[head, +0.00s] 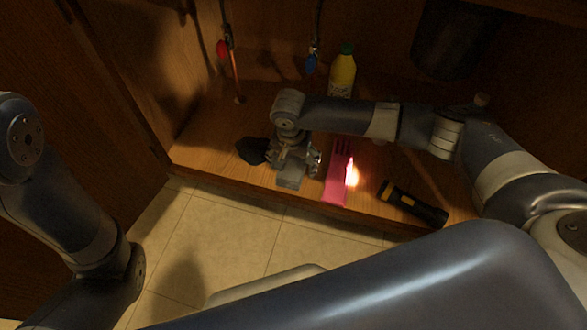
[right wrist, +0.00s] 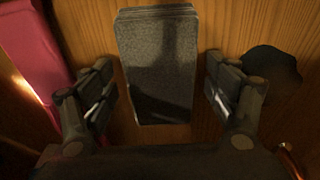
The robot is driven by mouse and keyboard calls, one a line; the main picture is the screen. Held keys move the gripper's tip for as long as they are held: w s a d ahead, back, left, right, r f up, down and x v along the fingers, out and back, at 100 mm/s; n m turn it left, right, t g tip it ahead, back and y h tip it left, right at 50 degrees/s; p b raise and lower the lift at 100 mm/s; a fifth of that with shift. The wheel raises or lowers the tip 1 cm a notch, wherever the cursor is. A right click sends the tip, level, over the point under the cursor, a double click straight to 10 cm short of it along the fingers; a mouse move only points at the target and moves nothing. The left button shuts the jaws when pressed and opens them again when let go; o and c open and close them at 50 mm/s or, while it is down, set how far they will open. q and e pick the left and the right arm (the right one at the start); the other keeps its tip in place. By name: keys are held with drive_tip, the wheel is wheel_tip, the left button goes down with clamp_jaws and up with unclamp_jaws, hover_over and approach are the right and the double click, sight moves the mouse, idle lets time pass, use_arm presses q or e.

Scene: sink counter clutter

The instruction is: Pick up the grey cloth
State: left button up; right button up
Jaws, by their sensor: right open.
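The grey cloth (right wrist: 157,60) is a folded, flat-looking rectangle on the wooden cabinet floor in the right wrist view. Layered edges show at its top end. In the head view, its near end (head: 290,183) shows below my right gripper, which hides the rest. My right gripper (head: 297,160) points down over the cloth. In the right wrist view, its open fingers (right wrist: 160,78) stand on either side of the cloth, with a gap on each side. The fingers are not closed on anything. My left gripper is out of view; only part of my left arm shows.
A pink object (head: 336,180) lies close right of my right gripper, with a black-and-yellow flashlight (head: 414,204) beyond. A dark lump (head: 252,151) lies close left. A yellow bottle (head: 343,75) stands behind. Red and blue valves hang at the back. A dark cylinder (head: 450,40) hangs above right.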

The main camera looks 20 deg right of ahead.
drive_tip(key=c, duration=1.2)
drive_tip(key=shift+o, duration=0.2)
